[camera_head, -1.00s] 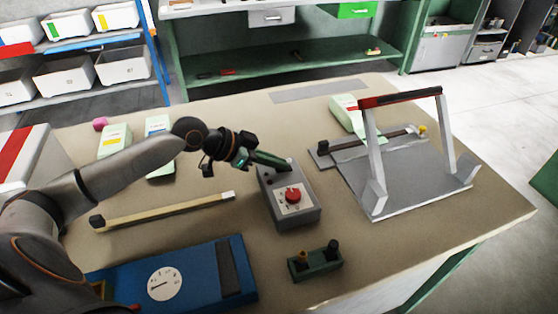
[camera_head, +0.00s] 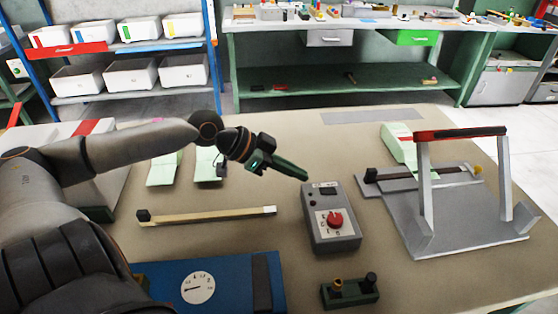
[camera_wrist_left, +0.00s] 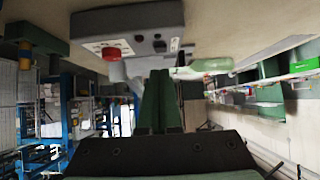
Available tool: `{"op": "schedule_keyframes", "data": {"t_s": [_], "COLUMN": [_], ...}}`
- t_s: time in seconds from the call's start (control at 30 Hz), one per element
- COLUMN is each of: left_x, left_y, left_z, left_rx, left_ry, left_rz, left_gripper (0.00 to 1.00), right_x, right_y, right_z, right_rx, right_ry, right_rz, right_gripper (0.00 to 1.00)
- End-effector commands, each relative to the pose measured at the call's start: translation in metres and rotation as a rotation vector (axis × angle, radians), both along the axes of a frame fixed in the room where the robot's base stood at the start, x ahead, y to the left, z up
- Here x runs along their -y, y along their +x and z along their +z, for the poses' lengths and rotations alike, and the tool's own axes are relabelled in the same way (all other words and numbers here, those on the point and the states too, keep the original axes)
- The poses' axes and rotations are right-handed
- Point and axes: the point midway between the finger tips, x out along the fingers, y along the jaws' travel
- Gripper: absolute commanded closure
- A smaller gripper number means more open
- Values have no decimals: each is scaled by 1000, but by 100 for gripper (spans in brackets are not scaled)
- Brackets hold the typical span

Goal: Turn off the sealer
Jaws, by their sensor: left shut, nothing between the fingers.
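A grey control box (camera_head: 331,228) with a red round knob (camera_head: 335,219) and a small dark switch (camera_head: 328,190) stands on the table. To its right is a grey metal frame with a red and black bar handle (camera_head: 460,134), raised over a flat plate. Which of them is the sealer is not labelled readably. My left gripper (camera_head: 304,177) is shut and empty, its green fingers pointing at the box's far left corner, apparently just clear of it. In the left wrist view, the shut fingers (camera_wrist_left: 160,76) lie below the box (camera_wrist_left: 125,22), its red knob (camera_wrist_left: 112,53) and switch.
A wooden bar (camera_head: 210,215) lies left of the box. A blue scale (camera_head: 235,285) and a small green block with two knobs (camera_head: 350,293) are nearer. Light green packets (camera_head: 164,168) lie behind the bar. The tabletop behind the box is mostly clear.

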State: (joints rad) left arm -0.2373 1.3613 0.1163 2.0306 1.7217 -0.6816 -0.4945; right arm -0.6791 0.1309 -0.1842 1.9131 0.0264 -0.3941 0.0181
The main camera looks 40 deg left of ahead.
Motion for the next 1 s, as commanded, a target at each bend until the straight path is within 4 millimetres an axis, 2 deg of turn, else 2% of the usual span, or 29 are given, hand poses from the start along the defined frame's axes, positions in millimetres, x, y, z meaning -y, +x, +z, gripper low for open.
{"op": "schedule_keyframes", "data": {"t_s": [0.5,1.0], "left_x": [-19,-24], "left_y": [-22,-27], "left_z": [25,28], "left_rx": [4,2], "left_ry": [-5,0], "left_rz": [1,2], "left_gripper": [100,100], "right_x": [0,0], "right_y": [1,1], "right_z": [23,25], "right_rx": [1,2], "right_ry": [0,0], "right_rz": [0,0], "right_gripper": [100,100]}}
